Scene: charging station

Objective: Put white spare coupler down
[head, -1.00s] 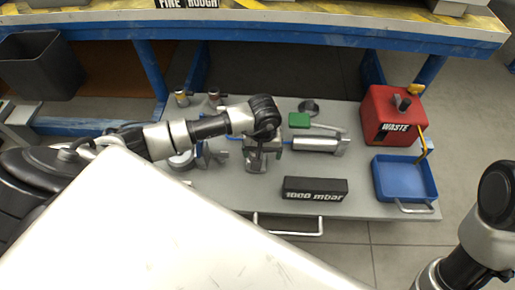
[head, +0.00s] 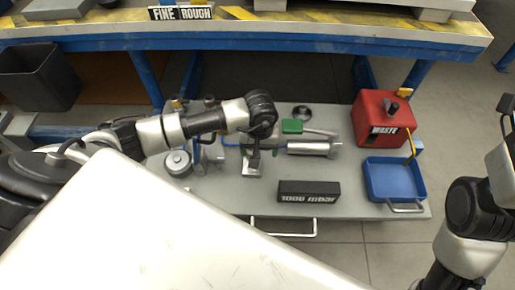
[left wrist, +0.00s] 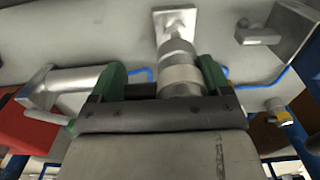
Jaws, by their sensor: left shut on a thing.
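My left gripper (head: 258,150) hangs over the middle of the grey bench; its fingertips are mostly hidden under the wrist in the head view. In the left wrist view its green-padded fingers (left wrist: 160,85) are shut on a pale, grey-white cylindrical coupler (left wrist: 180,72). Just beyond the coupler is a metal stand with a square plate (left wrist: 175,18), also seen below the wrist in the head view (head: 252,170). I cannot tell whether coupler and stand touch. My right arm shows at the right edge, its gripper out of view.
A black 1000 mbar block (head: 309,191), blue tray (head: 393,180) and red WASTE can (head: 380,118) stand farther right. A round metal piece (head: 177,162) stands left. Bare bench lies in front.

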